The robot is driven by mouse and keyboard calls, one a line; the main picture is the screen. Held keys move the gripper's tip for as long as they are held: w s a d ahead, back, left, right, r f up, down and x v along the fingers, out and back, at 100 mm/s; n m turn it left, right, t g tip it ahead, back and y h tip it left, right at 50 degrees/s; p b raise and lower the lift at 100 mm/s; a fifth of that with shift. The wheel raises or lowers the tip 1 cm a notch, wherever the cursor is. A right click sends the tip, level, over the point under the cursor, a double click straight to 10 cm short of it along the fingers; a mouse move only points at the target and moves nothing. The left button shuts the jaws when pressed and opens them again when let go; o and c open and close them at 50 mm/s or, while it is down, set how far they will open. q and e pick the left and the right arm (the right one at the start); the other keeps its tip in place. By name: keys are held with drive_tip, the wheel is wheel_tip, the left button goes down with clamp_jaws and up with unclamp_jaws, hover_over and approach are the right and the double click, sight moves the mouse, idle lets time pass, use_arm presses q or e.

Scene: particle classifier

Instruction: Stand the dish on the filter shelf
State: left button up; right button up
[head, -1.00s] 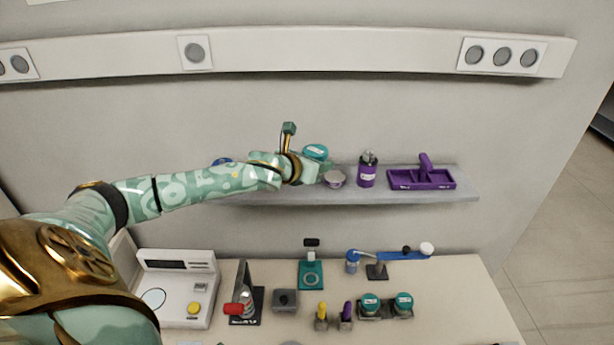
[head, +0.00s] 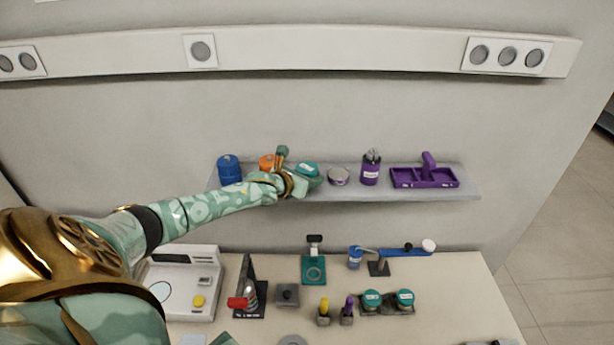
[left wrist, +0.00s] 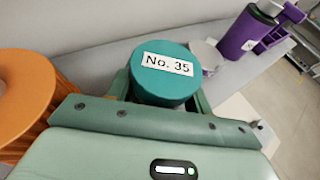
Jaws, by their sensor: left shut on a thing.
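The teal dish (head: 308,168) has a white label that reads "No. 35" in the left wrist view (left wrist: 168,72). My left gripper (head: 300,180) is shut on it, with a finger on either side in the left wrist view. The dish is upright at the wall shelf (head: 440,193), between an orange container (head: 267,162) and a small grey-lidded dish (head: 338,176). My gripper hides its underside, so I cannot tell whether it touches the shelf. My right gripper is not in view.
A blue container (head: 229,168) stands at the shelf's left end. A purple bottle (head: 370,168) and purple tray (head: 424,178) stand to the right. The bench below holds a white instrument (head: 183,285), a teal stand (head: 314,268) and two teal-lidded jars (head: 388,300).

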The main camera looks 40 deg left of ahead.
use_arm(q)
drive_tip(key=shift+f, duration=0.1)
drive_tip(key=o, duration=1)
drive_tip(key=shift+s, duration=0.1)
drive_tip(key=v, duration=1.2)
drive_tip(key=shift+b, duration=0.3)
drive_tip(key=shift+d, duration=0.1)
